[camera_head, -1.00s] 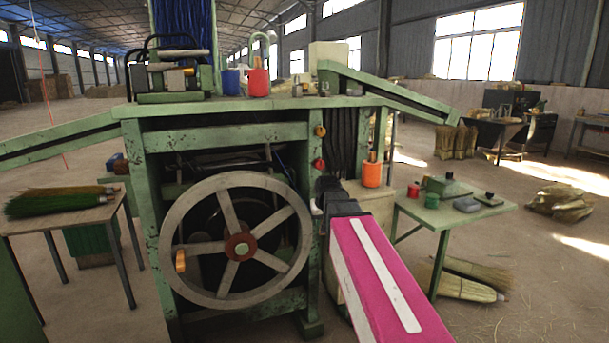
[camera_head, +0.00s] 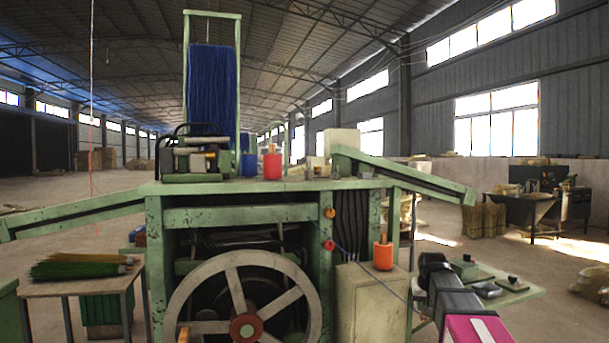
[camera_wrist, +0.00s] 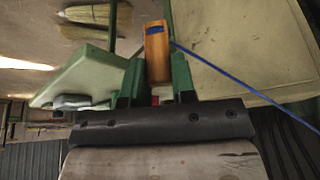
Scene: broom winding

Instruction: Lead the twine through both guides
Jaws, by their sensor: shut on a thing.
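My gripper (camera_wrist: 158,72) is shut on a small wooden twine holder (camera_wrist: 156,45) in the wrist view. Blue twine (camera_wrist: 235,82) leaves the holder and runs taut down to the right. In the head view the thin twine (camera_head: 378,276) slants from the right post of the green machine to my arm's end, where my gripper is hard to make out. Two small round fittings, an orange one (camera_head: 329,213) and a red one (camera_head: 329,245), sit on that post and may be the guides. Whether the twine passes through either is too small to tell.
A spoked handwheel (camera_head: 243,300) fills the machine's lower front. A pale cabinet (camera_head: 362,305) beside the post carries an orange pot (camera_head: 383,254). A green side table (camera_head: 515,285) stands beyond my arm. A table with green bristles (camera_head: 75,268) is at left.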

